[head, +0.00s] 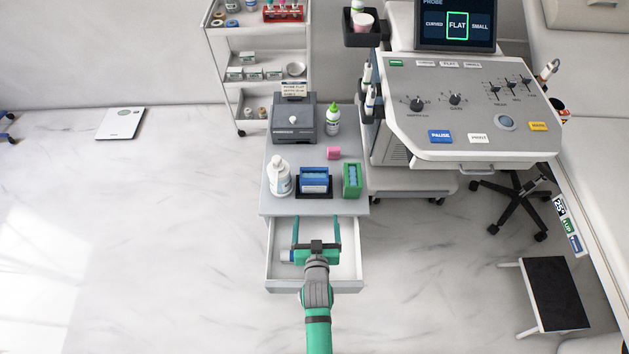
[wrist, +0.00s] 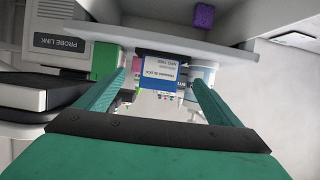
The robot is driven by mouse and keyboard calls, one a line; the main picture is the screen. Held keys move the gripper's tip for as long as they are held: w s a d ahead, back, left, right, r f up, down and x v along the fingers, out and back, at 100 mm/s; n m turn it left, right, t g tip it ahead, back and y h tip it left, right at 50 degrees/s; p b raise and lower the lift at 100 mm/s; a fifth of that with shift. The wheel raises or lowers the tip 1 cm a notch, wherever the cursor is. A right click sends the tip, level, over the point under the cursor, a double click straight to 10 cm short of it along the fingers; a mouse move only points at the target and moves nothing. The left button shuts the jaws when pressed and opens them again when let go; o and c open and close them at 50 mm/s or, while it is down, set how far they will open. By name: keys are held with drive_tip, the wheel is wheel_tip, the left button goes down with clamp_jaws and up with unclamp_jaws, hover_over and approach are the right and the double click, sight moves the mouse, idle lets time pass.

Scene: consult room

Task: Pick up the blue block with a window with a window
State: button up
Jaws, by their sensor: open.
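The blue block (head: 314,178) stands on the grey cabinet top (head: 297,206), in a black holder (head: 315,196). Its front has a pale panel; I cannot tell clearly whether this is a window. In the wrist view the blue block (wrist: 157,84) shows a white label with small text, between my fingers and beyond them. My gripper (head: 317,220) is open and empty, in front of the cabinet's front edge and above the open drawer (head: 347,272). Its fingers point toward the blue block and do not touch it. The gripper also shows in the wrist view (wrist: 158,78).
A green block (head: 347,190) with blue inside stands right of the blue block, and a white bottle (head: 279,178) stands left. The ultrasound console (head: 470,135) is at right.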

approach(314, 188)
drive_tip(key=x, duration=0.4)
drive_tip(key=shift+w+a, duration=0.15)
drive_tip(key=shift+w, duration=0.25)
drive_tip(key=x, duration=0.6)
drive_tip(key=shift+w+f, duration=0.2)
drive_tip(key=shift+w, duration=0.15)
drive_tip(key=shift+d+r+x, duration=0.1)
drive_tip(key=shift+r+x, duration=0.05)
drive_tip(key=shift+x, duration=1.15)
drive_tip(key=shift+d+r+x, duration=0.15)
drive_tip(key=shift+x, duration=1.15)
drive_tip(key=shift+w+r, duration=0.1)
drive_tip(key=shift+w, duration=0.05)
drive_tip(key=c, duration=1.3)
